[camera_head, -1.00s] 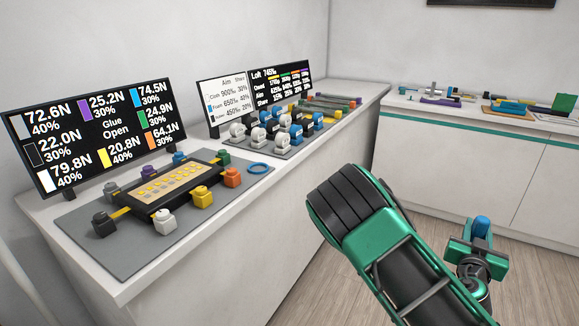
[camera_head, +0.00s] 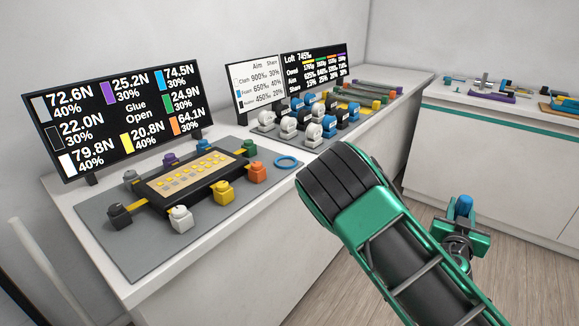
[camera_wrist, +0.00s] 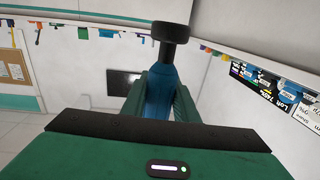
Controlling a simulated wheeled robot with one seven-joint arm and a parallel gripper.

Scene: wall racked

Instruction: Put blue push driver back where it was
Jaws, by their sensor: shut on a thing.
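My gripper (camera_wrist: 160,85) is shut on the blue push driver (camera_wrist: 158,103) in the wrist view. The driver has a blue body between the green fingers and a wide black head beyond their tips. In the head view my gripper (camera_head: 464,214) is at the lower right, partly behind my arm. The top of the driver shows there as a small blue piece (camera_head: 464,203). The gripper is held over the floor, apart from the counters. An empty place for the driver cannot be made out.
The left counter (camera_head: 300,185) holds a grey mat (camera_head: 135,255) with a black fixture ringed by coloured blocks, a blue ring (camera_head: 286,162), knobbed devices (camera_head: 312,122) and display screens (camera_head: 125,115). A back counter (camera_head: 500,105) carries small items. Floor shows between the counters.

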